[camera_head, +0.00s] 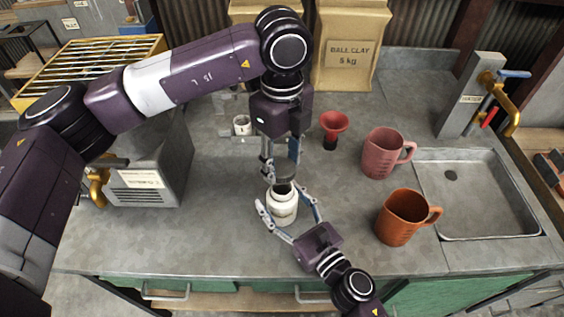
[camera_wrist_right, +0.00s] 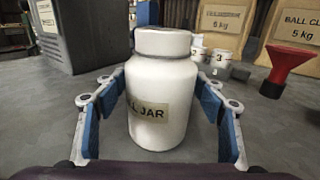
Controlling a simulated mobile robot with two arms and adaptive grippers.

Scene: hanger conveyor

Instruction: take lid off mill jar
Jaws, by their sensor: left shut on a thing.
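The white mill jar (camera_head: 284,207) stands upright near the front of the grey counter. Its label, partly reading "JAR", shows in the right wrist view (camera_wrist_right: 160,105).
A red funnel (camera_head: 334,124) stands behind the jar to the right. A pink jug (camera_head: 383,153) and an orange jug (camera_head: 402,217) stand right of it, before the sink (camera_head: 478,200). A grey machine (camera_head: 150,175) is at left. Clay bags (camera_head: 350,52) stand at the back.

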